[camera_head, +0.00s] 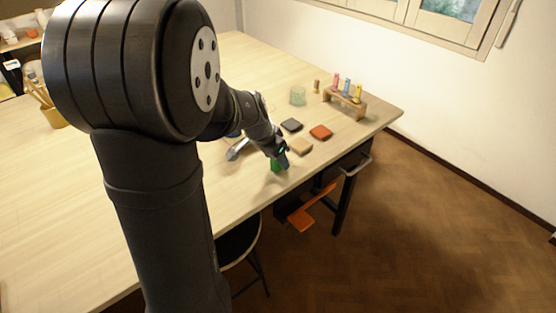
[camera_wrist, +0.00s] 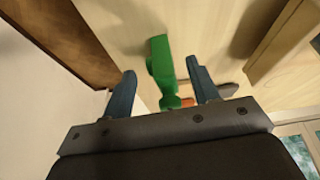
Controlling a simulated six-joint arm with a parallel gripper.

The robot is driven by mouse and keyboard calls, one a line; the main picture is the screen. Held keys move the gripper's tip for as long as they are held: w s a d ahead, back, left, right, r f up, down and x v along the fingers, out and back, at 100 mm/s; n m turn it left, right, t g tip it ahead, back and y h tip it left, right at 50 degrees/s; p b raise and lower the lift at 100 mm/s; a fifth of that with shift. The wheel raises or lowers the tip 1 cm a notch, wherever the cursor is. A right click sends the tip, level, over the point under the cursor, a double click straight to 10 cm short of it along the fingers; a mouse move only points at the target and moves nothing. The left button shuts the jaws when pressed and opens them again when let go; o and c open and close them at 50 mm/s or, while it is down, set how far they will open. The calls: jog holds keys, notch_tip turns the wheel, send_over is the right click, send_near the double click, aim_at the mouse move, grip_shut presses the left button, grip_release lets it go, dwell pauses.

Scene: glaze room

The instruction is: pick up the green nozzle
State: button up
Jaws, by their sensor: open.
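The green nozzle (camera_head: 275,166) is on the pale wooden table (camera_head: 245,190) near its front edge, partly hidden by my gripper (camera_head: 283,158). In the wrist view the green nozzle (camera_wrist: 160,62) shows a thick block-like end and a narrower part towards the gripper base. My gripper (camera_wrist: 162,68) is open there, with one blue-grey finger on each side of the nozzle in the picture. Gaps show between the nozzle and both fingers. I cannot tell how far the fingertips are above the table.
A tan tile (camera_head: 300,146), a dark tile (camera_head: 291,125) and an orange tile (camera_head: 320,131) lie close by. A silver object (camera_head: 237,150) lies left of the gripper. A glass (camera_head: 298,96) and a wooden rack (camera_head: 345,104) with coloured pieces stand behind. The table's front left is clear.

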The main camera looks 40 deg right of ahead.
jog(key=shift+x, duration=1.35)
jog(key=shift+c, duration=0.4)
jog(key=c, duration=1)
